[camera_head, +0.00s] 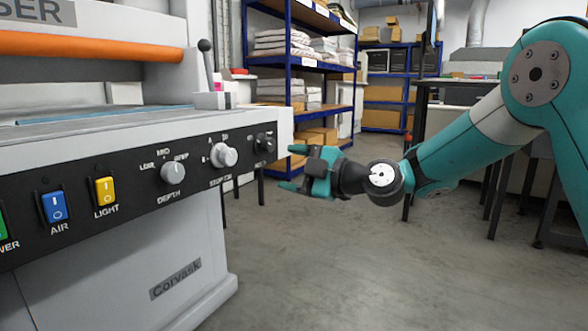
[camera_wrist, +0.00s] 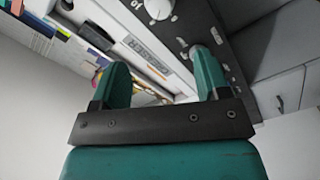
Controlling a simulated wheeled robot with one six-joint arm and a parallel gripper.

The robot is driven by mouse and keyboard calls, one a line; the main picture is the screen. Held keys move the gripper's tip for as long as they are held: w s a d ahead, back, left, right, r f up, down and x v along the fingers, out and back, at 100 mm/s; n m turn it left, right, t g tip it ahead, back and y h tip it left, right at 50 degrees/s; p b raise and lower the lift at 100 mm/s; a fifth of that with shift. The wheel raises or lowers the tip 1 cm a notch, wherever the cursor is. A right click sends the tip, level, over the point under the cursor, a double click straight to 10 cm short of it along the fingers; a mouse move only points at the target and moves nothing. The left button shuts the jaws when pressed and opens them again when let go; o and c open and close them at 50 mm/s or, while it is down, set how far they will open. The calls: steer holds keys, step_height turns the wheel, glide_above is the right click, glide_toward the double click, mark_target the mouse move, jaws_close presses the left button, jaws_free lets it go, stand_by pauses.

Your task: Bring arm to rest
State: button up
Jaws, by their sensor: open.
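My teal arm reaches in from the right in the head view. My gripper (camera_head: 290,167) is at its end, near the right end of the machine's black control panel (camera_head: 135,205). Its two teal fingers are apart with nothing between them. In the wrist view the open gripper (camera_wrist: 162,82) shows both fingers spread, with the machine's panel (camera_wrist: 188,22) beyond them. A black knob (camera_head: 264,142) on the panel is just up and left of the fingers in the head view. I cannot tell whether any finger touches the machine.
The panel also carries a silver knob (camera_head: 224,156), a depth knob (camera_head: 173,172), a yellow light switch (camera_head: 105,190) and a blue air switch (camera_head: 54,207). Blue shelves (camera_head: 288,60) stand behind. A dark-legged table (camera_head: 420,125) is behind my arm. The floor (camera_head: 330,265) below is clear.

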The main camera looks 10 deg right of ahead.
steer(key=shift+s, duration=0.1)
steer(key=s+d+f+m+g+h, duration=0.25)
steer(key=s+m+g, duration=0.2)
steer(key=s, duration=0.65)
steer(key=s+d+f+m+g+h, duration=0.1)
steer(key=s+f+m+g+h, duration=0.3)
steer(key=s, duration=0.8)
steer(key=s+d+f+m+g+h, duration=0.25)
steer(key=s+m, duration=0.35)
steer(key=s, duration=0.5)
step_height(320, 180, up, 38)
steer(key=s+h+p, duration=0.1)
steer(key=p, duration=3.8)
steer(key=shift+s+d+r+m, duration=0.2)
steer(key=shift+d+m, duration=0.1)
steer(key=shift+m, duration=0.15)
